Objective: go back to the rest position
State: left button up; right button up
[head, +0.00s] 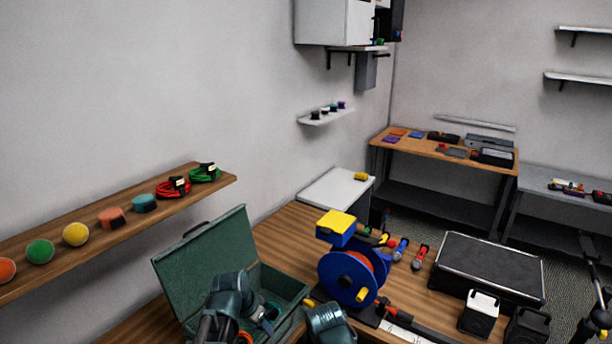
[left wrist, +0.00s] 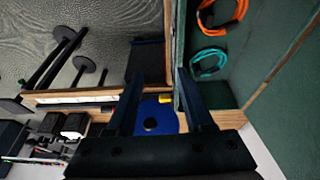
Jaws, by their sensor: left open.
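My left gripper (left wrist: 160,95) is open in the left wrist view, with its two dark fingers apart and nothing between them. Part of the blue cable reel (left wrist: 155,115) shows beyond and between the fingers. The open green case (left wrist: 182,45) lies beside the fingers on the right, with an orange cable (left wrist: 228,18) and a teal cable (left wrist: 208,62) in it. In the head view my dark teal arm links cover part of the green case (head: 205,255) at the bottom, and the left fingertips cannot be made out. My right gripper is not in view.
The blue reel (head: 350,275) with a yellow block on top stands on the wooden table (head: 285,235), right of the case. A black flat case (head: 488,265) lies farther right. A wooden wall shelf (head: 150,200) with balls and cable coils is at left.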

pick_arm(q)
jog(key=s+d+f+n+g+y+b, duration=0.1)
jog(key=s+d+f+b, duration=0.2)
jog(key=s, duration=0.5)
jog(key=s+d+f+n+g+y+b, duration=0.1)
jog(key=s+d+f+g+y+b, duration=0.1)
jog(key=s+f+b, duration=0.3)
jog(key=s+d+f, duration=0.1)
jog(key=s, duration=0.1)
jog(key=shift+s+f+n+y, duration=0.3)
jog(key=shift+s, duration=0.05)
jog(key=shift+d, duration=0.1)
jog(key=shift+c, duration=0.4)
